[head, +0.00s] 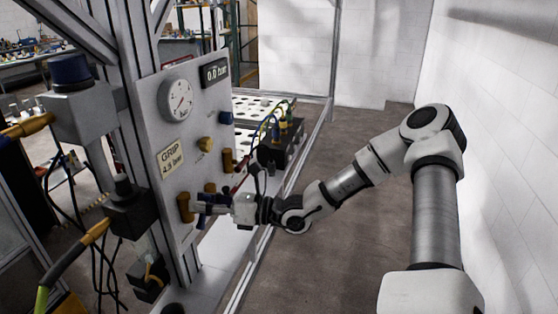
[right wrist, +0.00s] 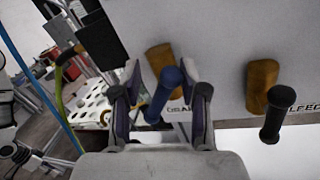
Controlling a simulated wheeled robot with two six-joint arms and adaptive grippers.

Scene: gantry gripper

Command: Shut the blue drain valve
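The blue drain valve shows in the right wrist view as a blue lever handle (right wrist: 166,92) in front of a brass body (right wrist: 160,58) on the light panel. The handle slants down and to the left. My right gripper (right wrist: 164,112) is open, with one dark-padded finger on each side of the handle and gaps visible between. In the head view, my right gripper (head: 208,208) reaches to the lower part of the panel, beside a brass valve body (head: 185,208). There the gripper largely hides the blue handle. My left gripper is not in view.
A second brass valve (right wrist: 262,85) with a black handle (right wrist: 277,115) stands right of the blue one in the wrist view. Open floor (head: 325,165) lies right.

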